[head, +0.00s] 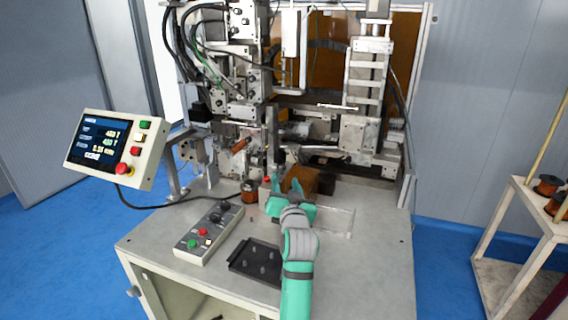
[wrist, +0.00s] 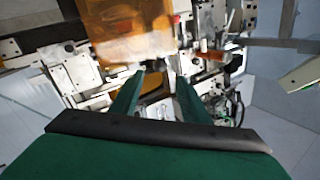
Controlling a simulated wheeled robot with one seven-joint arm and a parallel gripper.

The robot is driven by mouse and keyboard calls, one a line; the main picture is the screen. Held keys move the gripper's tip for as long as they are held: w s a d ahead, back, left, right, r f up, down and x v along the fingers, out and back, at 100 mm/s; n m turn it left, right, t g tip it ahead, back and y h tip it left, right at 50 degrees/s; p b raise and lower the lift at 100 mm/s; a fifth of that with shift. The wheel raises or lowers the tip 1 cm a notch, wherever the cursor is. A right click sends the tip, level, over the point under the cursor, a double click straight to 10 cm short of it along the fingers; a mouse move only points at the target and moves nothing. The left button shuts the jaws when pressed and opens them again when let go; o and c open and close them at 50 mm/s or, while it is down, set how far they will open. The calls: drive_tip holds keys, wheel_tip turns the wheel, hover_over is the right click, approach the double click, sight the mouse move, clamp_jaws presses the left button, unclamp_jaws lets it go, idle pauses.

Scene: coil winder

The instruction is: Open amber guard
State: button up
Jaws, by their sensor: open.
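A small amber translucent piece (head: 303,179), which looks like the amber guard, stands low at the front of the winder, just beyond my gripper (head: 288,200). In the wrist view a glossy amber panel (wrist: 128,30) fills the upper middle, ahead of and to the left of my fingertips (wrist: 160,77). My gripper is open, its two green fingers apart with nothing held between them. I cannot tell whether the fingers touch the panel. My own arm hides part of the table in front of the guard. A larger amber sheet (head: 405,45) shows at the back of the machine.
A control box with buttons (head: 209,233) and a black pegged plate (head: 257,262) lie on the table (head: 365,275). A copper spool (head: 250,192) stands left of my gripper. A screen panel (head: 115,148) is at left, a spool rack (head: 520,230) at right. The table's front right is clear.

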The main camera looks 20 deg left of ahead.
sight(283, 168)
drive_tip(key=x, duration=0.9)
drive_tip(key=shift+w, duration=0.25)
drive_tip(key=shift+w+a, duration=0.25)
drive_tip(key=shift+a, duration=0.2)
drive_tip(key=shift+d, duration=0.1)
drive_tip(key=shift+w+d, duration=0.1)
clamp_jaws()
